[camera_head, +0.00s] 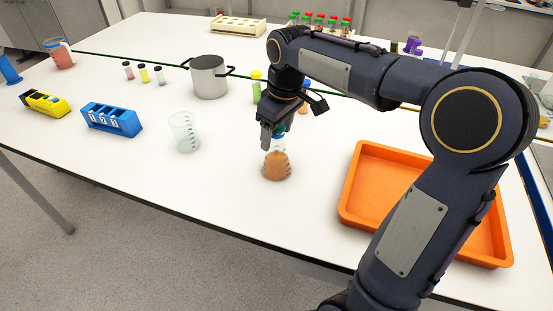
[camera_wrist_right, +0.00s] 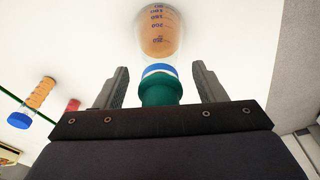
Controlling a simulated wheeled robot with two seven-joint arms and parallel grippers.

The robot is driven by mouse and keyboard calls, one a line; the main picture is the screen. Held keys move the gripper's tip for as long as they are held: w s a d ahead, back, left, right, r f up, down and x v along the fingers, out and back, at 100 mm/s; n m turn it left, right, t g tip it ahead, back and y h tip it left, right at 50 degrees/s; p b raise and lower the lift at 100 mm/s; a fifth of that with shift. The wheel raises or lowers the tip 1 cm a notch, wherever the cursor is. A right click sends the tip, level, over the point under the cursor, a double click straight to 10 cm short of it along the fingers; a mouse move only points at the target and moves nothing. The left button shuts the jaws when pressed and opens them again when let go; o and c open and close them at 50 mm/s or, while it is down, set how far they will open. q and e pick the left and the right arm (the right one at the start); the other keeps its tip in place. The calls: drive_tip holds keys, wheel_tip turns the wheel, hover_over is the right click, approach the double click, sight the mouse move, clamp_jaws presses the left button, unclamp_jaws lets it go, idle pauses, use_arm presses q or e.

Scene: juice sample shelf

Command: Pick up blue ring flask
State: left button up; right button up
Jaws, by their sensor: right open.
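The blue ring flask (camera_head: 277,166) is a conical flask with orange-brown liquid, upright on the white table left of the orange tray. My right gripper (camera_head: 272,138) is over its neck, pointing down. In the right wrist view my right gripper (camera_wrist_right: 160,72) is open. The flask's blue ring (camera_wrist_right: 158,69) and green top lie between its two fingers, with a gap on each side. The flask's body (camera_wrist_right: 160,35), with printed marks, shows beyond the fingertips. In the head view the fingers partly hide the neck. My left gripper is not in view.
An empty clear beaker (camera_head: 184,133) and a blue rack (camera_head: 112,120) stand to the left. A metal pot (camera_head: 209,80) and a green tube (camera_head: 257,88) stand behind. The orange tray (camera_head: 364,225) is at right. The table in front of the flask is clear.

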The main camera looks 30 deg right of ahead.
drive_tip(key=shift+f, duration=0.5)
clamp_jaws()
drive_tip(key=shift+r, duration=0.1)
drive_tip(key=shift+r, duration=0.1)
